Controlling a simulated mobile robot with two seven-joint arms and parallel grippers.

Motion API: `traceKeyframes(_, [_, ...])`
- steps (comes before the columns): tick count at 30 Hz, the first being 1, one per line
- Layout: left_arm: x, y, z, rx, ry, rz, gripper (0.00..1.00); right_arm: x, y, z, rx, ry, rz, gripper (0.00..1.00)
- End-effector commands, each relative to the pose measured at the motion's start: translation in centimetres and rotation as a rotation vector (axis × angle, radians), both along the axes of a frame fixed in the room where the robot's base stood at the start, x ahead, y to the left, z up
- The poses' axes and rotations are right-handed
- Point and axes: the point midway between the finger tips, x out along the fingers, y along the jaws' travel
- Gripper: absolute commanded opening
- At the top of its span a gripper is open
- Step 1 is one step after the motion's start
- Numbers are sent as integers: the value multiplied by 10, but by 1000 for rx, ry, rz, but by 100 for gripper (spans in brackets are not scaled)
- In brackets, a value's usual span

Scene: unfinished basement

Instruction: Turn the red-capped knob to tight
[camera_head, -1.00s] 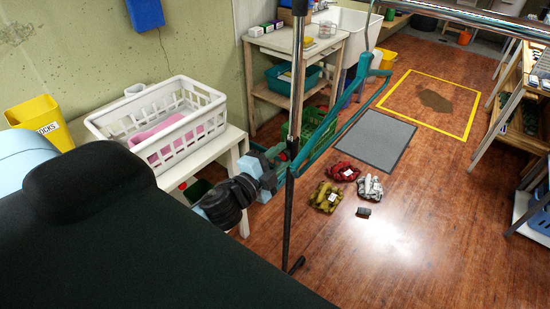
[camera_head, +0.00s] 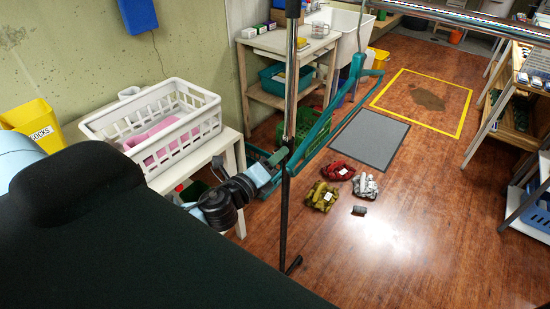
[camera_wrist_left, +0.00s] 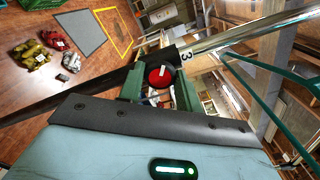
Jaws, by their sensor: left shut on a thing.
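The red-capped knob (camera_wrist_left: 160,76) shows in the left wrist view, with a pale line on its cap, on a dark collar of a chrome pole (camera_wrist_left: 235,33). My left gripper (camera_wrist_left: 160,84) has its green fingers on either side of the knob and is shut on it. In the head view my left gripper (camera_head: 275,161) meets the upright pole (camera_head: 291,80) of the teal-framed stand (camera_head: 318,128); the red cap is mostly hidden there. My right gripper is in neither view.
A white basket (camera_head: 165,150) with a pink thing inside stands on a low table at the left. Red, olive and silver bundles (camera_head: 323,196) lie on the floor beyond the stand, near a grey mat (camera_head: 370,138). A chrome bar crosses the upper right.

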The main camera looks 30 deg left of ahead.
Motion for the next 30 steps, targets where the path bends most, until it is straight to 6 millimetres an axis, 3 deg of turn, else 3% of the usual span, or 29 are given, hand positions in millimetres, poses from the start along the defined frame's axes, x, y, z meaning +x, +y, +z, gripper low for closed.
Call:
traceKeyframes(18, [0, 0, 1, 583, -48, 0, 11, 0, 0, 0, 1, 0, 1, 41])
traceKeyframes(30, [0, 0, 1, 870, -71, 1, 11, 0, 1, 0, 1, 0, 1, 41])
